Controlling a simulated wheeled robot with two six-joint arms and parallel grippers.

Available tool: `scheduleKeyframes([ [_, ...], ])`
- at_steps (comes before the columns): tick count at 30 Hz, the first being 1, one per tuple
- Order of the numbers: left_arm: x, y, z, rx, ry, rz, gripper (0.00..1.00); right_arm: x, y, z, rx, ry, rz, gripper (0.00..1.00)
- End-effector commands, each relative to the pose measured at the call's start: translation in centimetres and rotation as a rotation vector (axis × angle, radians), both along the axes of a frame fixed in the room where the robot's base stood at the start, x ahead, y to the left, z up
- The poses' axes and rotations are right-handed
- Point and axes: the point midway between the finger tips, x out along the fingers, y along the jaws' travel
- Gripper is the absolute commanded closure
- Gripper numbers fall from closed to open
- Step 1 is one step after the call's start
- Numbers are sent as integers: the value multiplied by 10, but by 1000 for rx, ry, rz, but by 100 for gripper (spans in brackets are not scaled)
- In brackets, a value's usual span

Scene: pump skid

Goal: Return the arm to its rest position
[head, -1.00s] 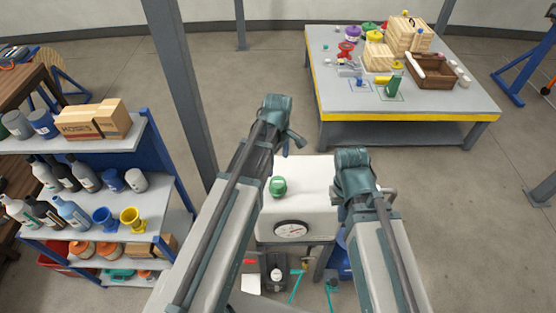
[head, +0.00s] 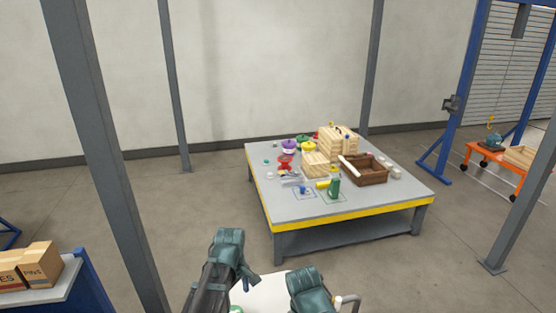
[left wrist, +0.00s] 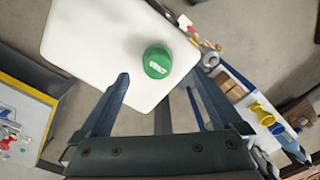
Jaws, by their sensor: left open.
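My left gripper (left wrist: 157,78) is open and empty in the left wrist view, its two fingers apart. Beyond the fingertips, a round green cap (left wrist: 157,62) sits on a white box-like top (left wrist: 90,45). In the head view my left arm (head: 228,248) rises from the bottom, bent at a teal joint above the left side of the white top (head: 275,290). My right arm (head: 311,290) shows only a teal joint at the bottom edge, beside a metal handle. My right gripper is out of view.
A grey table with a yellow edge (head: 330,220) stands ahead, holding wooden crates, a brown tray (head: 365,172) and coloured parts. Grey posts (head: 105,150) stand left and right. A shelf with cardboard boxes (head: 30,265) is at lower left. Floor between is open.

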Motion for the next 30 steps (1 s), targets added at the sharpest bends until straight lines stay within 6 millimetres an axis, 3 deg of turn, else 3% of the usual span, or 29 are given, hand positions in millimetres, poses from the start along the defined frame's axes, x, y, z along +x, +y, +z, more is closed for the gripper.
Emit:
scheduleKeyframes([
  [1, -18, -13, -31, 7, 6, -128, 0, 0, 0, -31, 0, 0, 1, 100],
  [3, -37, -28, -55, 19, 16, -331, 0, 0, 0, -56, -1, -1, 2, 100],
  [9, -87, -63, -110, 44, 54, -886, 0, 0, 0, -111, -1, -2, 5, 100],
  [12, -105, -73, -128, 51, 71, -1098, 0, 1, 0, -129, -1, -2, 7, 100],
  [19, -125, -83, -144, 59, 96, -1348, 0, 1, 0, -146, -2, -2, 8, 100],
  [30, -125, -84, -143, 58, 97, -1368, 0, 1, 0, -144, -2, -2, 8, 100],
])
